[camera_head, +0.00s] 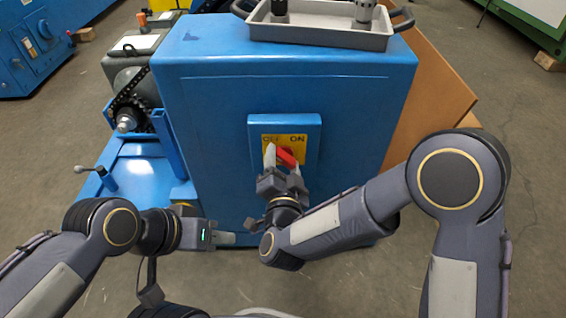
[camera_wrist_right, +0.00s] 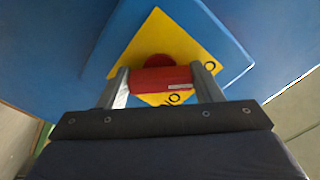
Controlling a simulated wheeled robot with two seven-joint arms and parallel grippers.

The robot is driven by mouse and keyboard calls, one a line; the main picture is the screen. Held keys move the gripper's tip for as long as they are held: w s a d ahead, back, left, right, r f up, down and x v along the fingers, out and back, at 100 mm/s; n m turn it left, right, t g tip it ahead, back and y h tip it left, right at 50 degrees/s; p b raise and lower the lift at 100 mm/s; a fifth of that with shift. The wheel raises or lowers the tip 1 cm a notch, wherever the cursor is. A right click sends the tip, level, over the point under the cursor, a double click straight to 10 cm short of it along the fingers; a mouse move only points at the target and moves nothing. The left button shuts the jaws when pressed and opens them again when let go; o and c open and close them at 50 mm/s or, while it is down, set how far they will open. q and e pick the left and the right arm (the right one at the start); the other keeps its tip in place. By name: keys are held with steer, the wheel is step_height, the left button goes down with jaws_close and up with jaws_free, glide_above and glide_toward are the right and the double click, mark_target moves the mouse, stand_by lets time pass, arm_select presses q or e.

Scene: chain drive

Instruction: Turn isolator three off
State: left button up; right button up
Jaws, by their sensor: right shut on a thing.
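The isolator is a yellow plate (camera_head: 269,144) on a raised blue box (camera_head: 256,124) on the cabinet front. It reads "OFF" at upper left, partly covered, and "ON" at upper right. Its red handle (camera_head: 287,157) sits slanted across the plate; its exact setting is hard to tell. My right gripper (camera_head: 284,163) is shut on the handle, one finger on each side. The wrist view shows the red handle (camera_wrist_right: 160,80) between both fingers, with part of the lettering visible. My left gripper (camera_head: 224,239) is low, left of the isolator, in front of the cabinet, and touches nothing visible.
A grey tray (camera_head: 320,36) with dark metal parts stands on the blue cabinet (camera_head: 200,100). A chain and sprocket (camera_head: 128,113) are at the left, above a blue bench with a crank handle (camera_head: 92,171). A brown board (camera_head: 432,90) leans at the right. Grey floor surrounds the machine.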

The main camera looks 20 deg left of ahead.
steer(key=shift+f, duration=0.1)
stand_by(0.4)
steer(key=o, duration=1)
steer(key=p+v, duration=0.1)
steer(key=v, duration=0.7)
steer(key=shift+w, duration=0.1)
